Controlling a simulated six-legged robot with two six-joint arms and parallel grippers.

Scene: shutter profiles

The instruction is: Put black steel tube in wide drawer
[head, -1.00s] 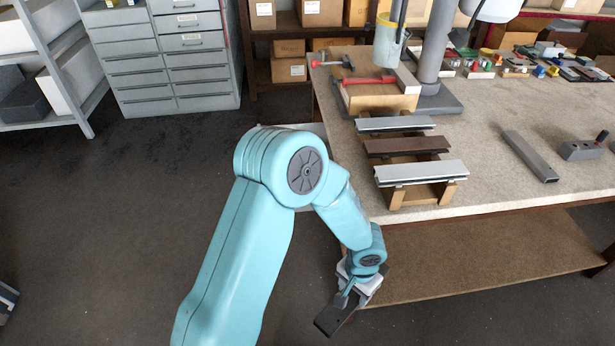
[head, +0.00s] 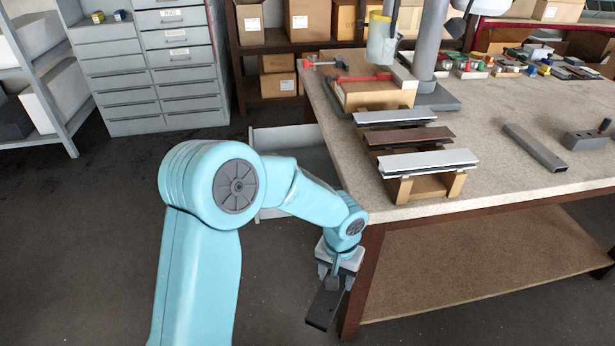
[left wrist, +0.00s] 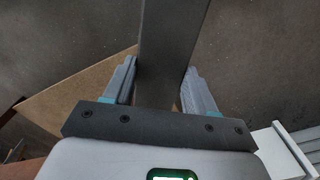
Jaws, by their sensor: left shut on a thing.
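My left gripper (head: 335,282) is shut on the black steel tube (head: 323,307) beside the near left corner of the workbench. The tube hangs tilted downward, below table-top height. In the left wrist view the black tube (left wrist: 172,40) lies between the two fingers (left wrist: 163,82) and runs out of the top of the picture. An open pale grey drawer (head: 291,138) stands out from the bench's left side, partly hidden behind my left arm. A pale edge, probably of this drawer, shows in the left wrist view (left wrist: 283,145). My right gripper is not in view.
The workbench (head: 490,185) carries profiles on wooden stands (head: 425,160), a loose grey tube (head: 535,147) and a grey block (head: 587,140). Its brown leg (head: 362,285) is close to the held tube. A grey drawer cabinet (head: 150,70) stands behind. The floor at left is clear.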

